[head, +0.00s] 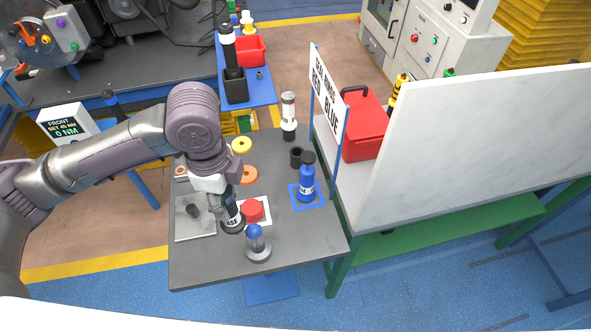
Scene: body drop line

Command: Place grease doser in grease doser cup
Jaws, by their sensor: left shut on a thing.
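My left gripper (228,192) points down over the dark table and is shut on the grease doser. The grease doser (232,222) is a dark cylinder with a white label ending in "ASE". It is roughly upright between the grey plate and the red part, its upper end partly hidden by the gripper. I cannot tell whether its foot touches the table. A small black cup (297,158), which looks like the grease doser cup, stands open-topped farther back and to the right, apart from the gripper. My right gripper is not in view.
Close to the doser are a red part (253,208), a blue-topped piece (256,240) and a grey plate (196,228). A sign (327,92) edges the right side.

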